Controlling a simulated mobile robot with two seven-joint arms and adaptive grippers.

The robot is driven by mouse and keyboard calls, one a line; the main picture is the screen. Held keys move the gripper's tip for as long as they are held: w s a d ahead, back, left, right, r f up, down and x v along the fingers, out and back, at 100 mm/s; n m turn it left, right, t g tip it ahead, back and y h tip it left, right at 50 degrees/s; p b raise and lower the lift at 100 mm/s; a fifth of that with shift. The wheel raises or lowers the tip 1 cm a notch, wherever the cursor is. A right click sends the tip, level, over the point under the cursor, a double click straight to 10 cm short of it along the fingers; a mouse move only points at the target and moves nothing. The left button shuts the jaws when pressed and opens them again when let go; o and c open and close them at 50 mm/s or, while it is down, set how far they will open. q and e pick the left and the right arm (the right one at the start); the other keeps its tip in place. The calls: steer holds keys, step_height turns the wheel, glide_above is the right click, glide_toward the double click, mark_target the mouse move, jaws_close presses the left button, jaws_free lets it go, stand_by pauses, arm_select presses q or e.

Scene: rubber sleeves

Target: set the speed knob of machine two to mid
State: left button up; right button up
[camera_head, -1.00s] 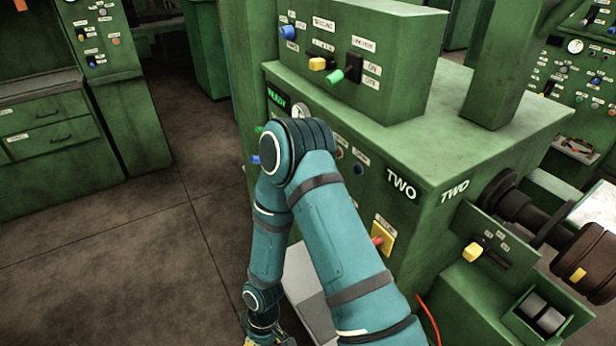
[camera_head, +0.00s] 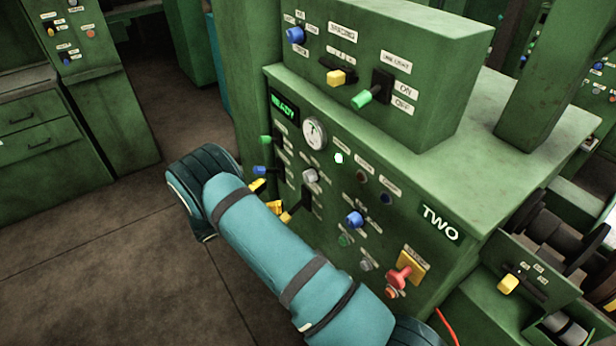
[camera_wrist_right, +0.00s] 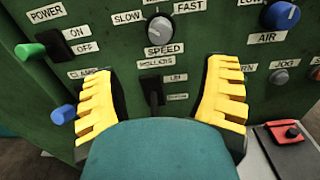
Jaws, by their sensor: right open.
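Machine two (camera_head: 440,190) is a green cabinet marked TWO. Its speed knob (camera_wrist_right: 159,29) is small, round and grey, with SLOW at its left, FAST at its right and SPEED below. The label above is cut off, and I cannot read the setting surely. The knob also shows in the head view (camera_head: 310,176), below the gauge. My right gripper (camera_wrist_right: 160,72) is open and empty, its yellow-padded fingers facing the panel below and either side of the knob. In the head view, this gripper (camera_head: 267,197) is mostly hidden behind my arm. My left gripper is out of view.
A rollers lever (camera_wrist_right: 153,97) sits between the fingers in the wrist view. A green power switch (camera_wrist_right: 32,51) and blue clamp lever (camera_wrist_right: 62,114) are left. A blue air knob (camera_wrist_right: 281,15) is right. A red button (camera_head: 398,277) sits lower on the panel.

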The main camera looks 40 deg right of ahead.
mark_target(306, 179)
steer(key=d, duration=0.4)
steer(key=s+d, duration=0.1)
steer(key=d, duration=0.7)
steer(key=shift+s+d, duration=0.2)
steer(key=shift+d, duration=0.1)
steer(key=c, duration=1.2)
